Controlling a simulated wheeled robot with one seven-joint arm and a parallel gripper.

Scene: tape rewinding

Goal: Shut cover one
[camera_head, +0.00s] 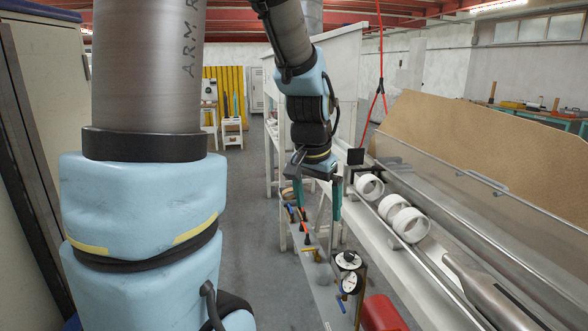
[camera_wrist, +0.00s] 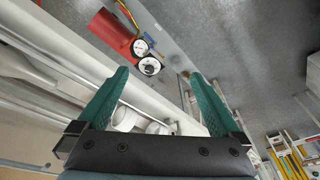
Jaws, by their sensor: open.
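A long clear cover (camera_head: 450,212) with metal handles is tilted up along the machine at the right in the head view. It appears raised, with the white rolls in the trough in front of it uncovered. I cannot tell whether this is cover one, or whether it is one panel or several. My gripper (camera_head: 320,212) points down beside the machine's near side, left of the rolls, apart from the cover. In the wrist view my gripper (camera_wrist: 158,76) has its two green fingers spread with nothing held between them.
White rolls (camera_head: 411,224) lie in the trough of the machine (camera_head: 400,268). Dial gauges (camera_head: 349,261) and a red cylinder (camera_head: 383,313) stand below its near edge; the gauges (camera_wrist: 145,57) also show in the wrist view. A red cord (camera_head: 380,60) hangs above. Open floor lies left.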

